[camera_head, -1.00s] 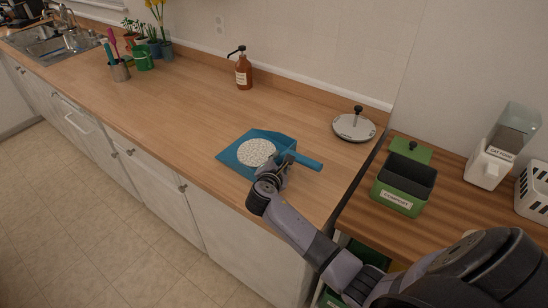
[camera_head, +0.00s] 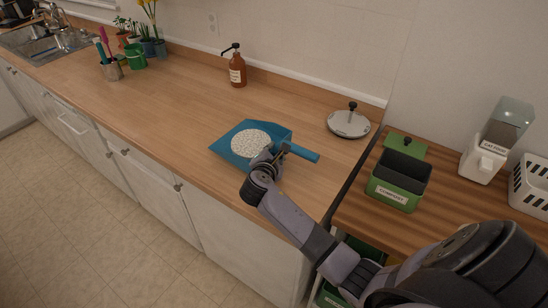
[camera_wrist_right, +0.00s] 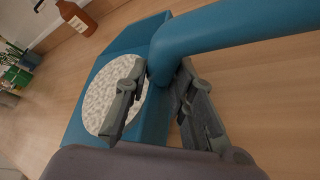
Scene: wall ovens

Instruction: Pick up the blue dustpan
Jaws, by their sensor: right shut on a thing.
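The blue dustpan (camera_head: 226,148) is on the wooden counter near its front edge, with a round patch of white speckled material (camera_head: 251,143) in its pan. Its handle (camera_head: 304,153) points right. My right gripper (camera_head: 277,155) is shut on the dustpan at the handle's base. In the right wrist view the fingers of the right gripper (camera_wrist_right: 160,100) sit on either side of the blue handle (camera_wrist_right: 225,30), with the speckled patch (camera_wrist_right: 100,95) behind one finger. I cannot tell whether the pan touches the counter. My left gripper is not in view.
A metal lid (camera_head: 348,123) lies to the right on the counter (camera_head: 180,100). A brown pump bottle (camera_head: 237,70) stands at the back. A green compost bin (camera_head: 398,182) and a cat food dispenser (camera_head: 484,158) stand on the lower side table. The counter left of the dustpan is clear.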

